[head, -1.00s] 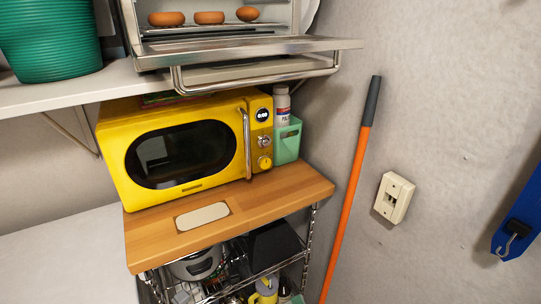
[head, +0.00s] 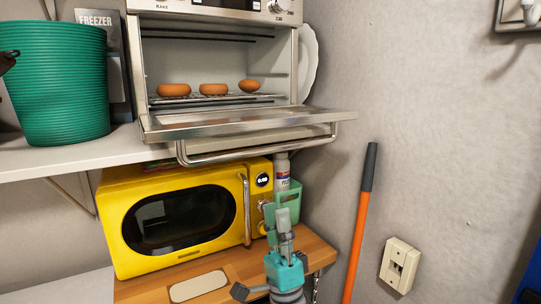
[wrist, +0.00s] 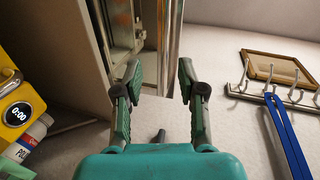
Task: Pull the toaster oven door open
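The toaster oven (head: 297,60) is silver and stands on the upper shelf. Its door (head: 245,124) is swung down to about level, and the inside shows several brown, rounded items on a rack (head: 215,98). The chrome door handle (head: 262,148) hangs at the door's front edge. My gripper (head: 285,213) is below the handle, in front of the yellow microwave's right side, apart from the door. In the wrist view my gripper (wrist: 160,72) has its fingers spread with nothing between them. A chrome bar (wrist: 169,45), seemingly the handle, shows beyond the fingertips.
The yellow microwave (head: 180,220) sits on a wooden top (head: 225,265) below. A green bin (head: 55,80) stands left on the shelf. An orange pole (head: 358,230) leans on the right wall, near a switch plate (head: 399,265).

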